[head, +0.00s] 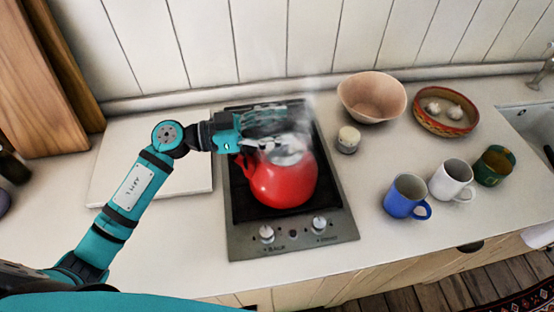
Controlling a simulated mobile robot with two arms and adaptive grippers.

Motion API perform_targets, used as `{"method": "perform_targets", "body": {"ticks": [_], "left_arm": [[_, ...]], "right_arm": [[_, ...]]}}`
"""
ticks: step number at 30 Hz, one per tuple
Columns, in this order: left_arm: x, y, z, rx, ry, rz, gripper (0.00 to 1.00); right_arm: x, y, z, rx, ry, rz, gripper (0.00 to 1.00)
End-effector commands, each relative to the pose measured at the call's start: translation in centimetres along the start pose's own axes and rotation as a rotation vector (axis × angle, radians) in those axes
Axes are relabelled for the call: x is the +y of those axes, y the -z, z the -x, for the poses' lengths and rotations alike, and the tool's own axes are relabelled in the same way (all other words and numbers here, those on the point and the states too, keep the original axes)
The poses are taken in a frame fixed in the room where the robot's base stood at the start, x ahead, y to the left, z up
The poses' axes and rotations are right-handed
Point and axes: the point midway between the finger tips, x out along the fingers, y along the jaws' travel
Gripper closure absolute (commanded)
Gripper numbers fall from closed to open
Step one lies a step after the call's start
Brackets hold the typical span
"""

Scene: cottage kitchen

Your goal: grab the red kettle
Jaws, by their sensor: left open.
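The red kettle (284,182) stands upright on the black cooktop (246,216), with its spout pointing left. Pale steam rises above it. My left gripper (280,128) is at the kettle's top, over the lid and handle area. It is open, and it hides most of the handle, so I cannot tell whether the fingers are around the handle or touching it. My right gripper is not in view.
A white board (180,179) lies left of the cooktop. A small jar (347,140), a pink bowl (371,96) and a patterned dish (444,126) stand to the right. Blue (404,198), white (452,180) and green (494,166) mugs stand at the front right.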

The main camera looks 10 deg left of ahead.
Motion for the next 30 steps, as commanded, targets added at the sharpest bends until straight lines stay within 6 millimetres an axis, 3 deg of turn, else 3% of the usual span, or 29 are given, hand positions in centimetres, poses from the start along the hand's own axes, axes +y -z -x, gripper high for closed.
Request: {"method": "perform_targets", "body": {"ticks": [3,15,30], "left_arm": [[-0.01,-0.07,0.04,-0.001,0.0,0.0,0.48],[-0.01,-0.06,0.07,-0.001,0.0,0.0,1.0],[-0.06,0.39,0.06,0.007,0.001,-0.004,1.0]], "right_arm": [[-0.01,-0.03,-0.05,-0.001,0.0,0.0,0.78],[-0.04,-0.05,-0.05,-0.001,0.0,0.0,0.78],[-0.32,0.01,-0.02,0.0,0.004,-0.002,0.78]]}}
